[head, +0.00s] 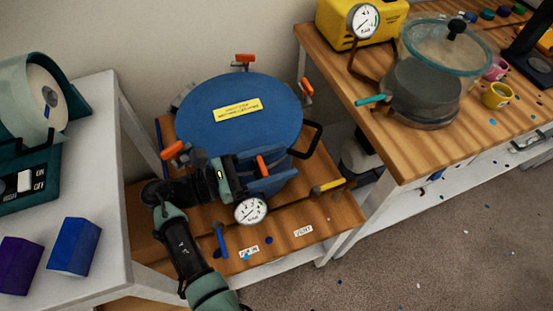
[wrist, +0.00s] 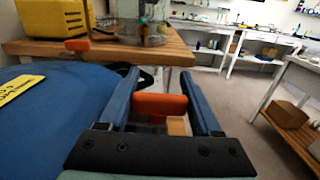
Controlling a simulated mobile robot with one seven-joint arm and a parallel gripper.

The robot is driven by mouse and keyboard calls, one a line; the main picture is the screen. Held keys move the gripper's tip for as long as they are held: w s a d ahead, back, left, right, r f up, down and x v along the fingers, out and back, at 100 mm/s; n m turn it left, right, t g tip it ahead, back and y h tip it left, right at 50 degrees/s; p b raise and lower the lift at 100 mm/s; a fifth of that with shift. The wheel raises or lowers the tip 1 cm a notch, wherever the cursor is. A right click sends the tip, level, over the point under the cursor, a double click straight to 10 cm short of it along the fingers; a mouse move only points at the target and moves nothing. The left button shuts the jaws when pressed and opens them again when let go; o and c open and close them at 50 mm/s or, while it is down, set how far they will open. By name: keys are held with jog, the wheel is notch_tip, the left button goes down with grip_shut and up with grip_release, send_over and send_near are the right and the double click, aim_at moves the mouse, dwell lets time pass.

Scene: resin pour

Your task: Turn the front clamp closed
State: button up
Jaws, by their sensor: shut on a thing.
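The pressure pot's blue lid (head: 215,130) has a yellow label and orange-handled clamps around its rim. The front clamp (head: 262,165) is at the near side of the lid; its orange handle (wrist: 160,105) lies crosswise between my fingers in the wrist view. My gripper (head: 270,182) reaches in from the left, shut on this handle; its blue fingers (wrist: 160,78) flank it. The other clamps are at the left (head: 174,150), back (head: 244,60) and right (head: 306,86). The front clamp's lower part is hidden by my gripper.
A pressure gauge (head: 251,210) sits just below my gripper, with a yellow-handled valve (head: 328,185) to its right and a blue lever (head: 221,240) in front. A black pot handle (head: 314,140) juts right. A taller wooden bench (head: 420,165) holds a yellow pump (head: 345,25) and glass chamber (head: 425,95).

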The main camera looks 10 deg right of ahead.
aim_at(259, 168)
dwell(0.4)
jog(key=o, duration=1.4)
jog(key=b+v, duration=0.1)
jog(key=v, duration=0.6)
jog(key=shift+a, duration=0.2)
jog(key=shift+r, duration=0.1)
